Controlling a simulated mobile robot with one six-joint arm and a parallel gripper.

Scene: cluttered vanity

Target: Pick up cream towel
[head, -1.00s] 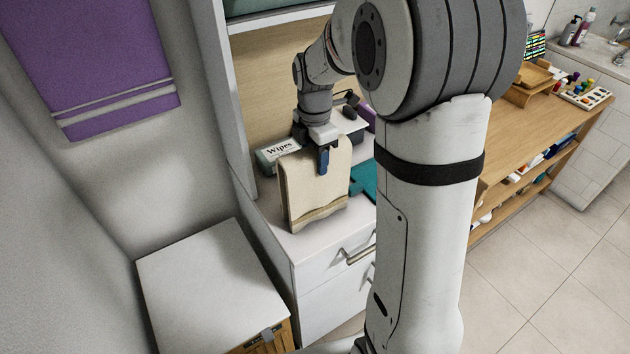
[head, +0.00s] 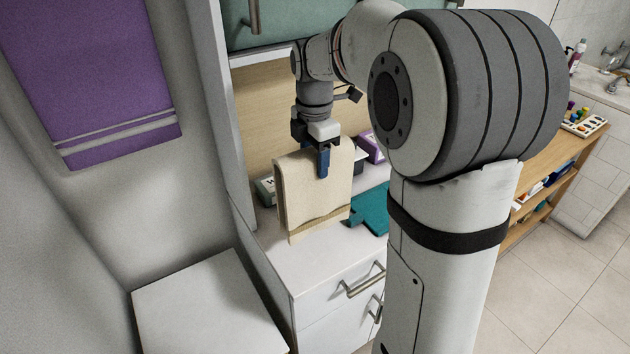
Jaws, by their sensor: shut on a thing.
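The cream towel (head: 313,197) hangs from my gripper (head: 322,163) in the head view, with a tan band near its lower edge. My gripper points down and is shut on the towel's upper part; a blue finger shows in front of the cloth. The towel hangs upright over the white cabinet top (head: 290,262). I cannot tell for sure whether its bottom edge is clear of the surface.
Behind the towel are a partly hidden wipes box (head: 265,190) and a purple box (head: 374,147). A teal item (head: 371,212) lies to the right. A cabinet side panel (head: 226,120) stands close on the left. A teal cupboard (head: 290,22) hangs above.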

